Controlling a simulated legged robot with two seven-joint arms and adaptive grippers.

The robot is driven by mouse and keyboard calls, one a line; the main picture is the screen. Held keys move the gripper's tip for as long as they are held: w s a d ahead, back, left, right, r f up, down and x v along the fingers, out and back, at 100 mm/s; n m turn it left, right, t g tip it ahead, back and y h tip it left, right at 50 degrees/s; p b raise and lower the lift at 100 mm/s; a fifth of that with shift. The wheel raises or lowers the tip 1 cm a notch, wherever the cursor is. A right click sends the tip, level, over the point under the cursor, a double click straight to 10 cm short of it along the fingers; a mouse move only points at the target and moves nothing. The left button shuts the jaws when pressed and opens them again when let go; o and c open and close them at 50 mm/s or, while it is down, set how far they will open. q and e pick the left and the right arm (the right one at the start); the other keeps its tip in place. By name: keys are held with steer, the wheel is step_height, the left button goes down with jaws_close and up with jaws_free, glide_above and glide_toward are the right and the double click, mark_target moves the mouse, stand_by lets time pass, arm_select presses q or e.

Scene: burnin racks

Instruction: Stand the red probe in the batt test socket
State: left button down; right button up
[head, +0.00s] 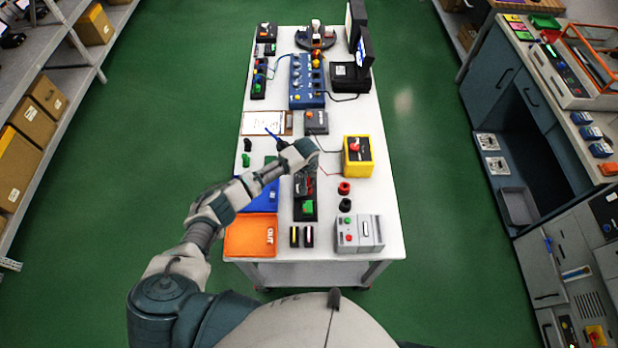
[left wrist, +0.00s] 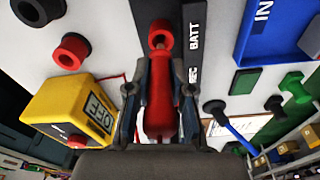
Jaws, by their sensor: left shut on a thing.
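My left gripper (left wrist: 160,92) is shut on the red probe (left wrist: 160,118), gripping its thick handle between both fingers. The probe's narrow end points at a red ring socket (left wrist: 158,32) on a black board (left wrist: 223,52) marked BATT. The end overlaps the socket in this view; I cannot tell whether it is inside or just above. In the head view my left gripper (head: 303,168) is over the black board (head: 298,213), and my wrist hides much of the probe and the socket. My right gripper is not in view.
A yellow meter (head: 357,157) stands right of the board, with a red ring (head: 343,188) and a black ring (head: 345,205) nearby. Blue and orange trays (head: 250,236) lie to the left. A grey box (head: 359,233) stands at the front right.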

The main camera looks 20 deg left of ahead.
arm_select(q)
steer(key=shift+a+f, duration=0.15)
steer(key=shift+f, duration=0.25)
steer(key=shift+f, duration=0.35)
steer(key=shift+f+b, duration=0.55)
steer(key=shift+f, duration=0.35)
steer(key=c, duration=0.9)
jaws_free()
steer(key=shift+c, duration=0.2)
steer(key=shift+r, duration=0.1)
steer(key=r, duration=0.4)
steer(key=s+r, duration=0.1)
steer(key=r, duration=0.6)
steer(key=shift+s+r, duration=0.2)
steer(key=shift+r, duration=0.1)
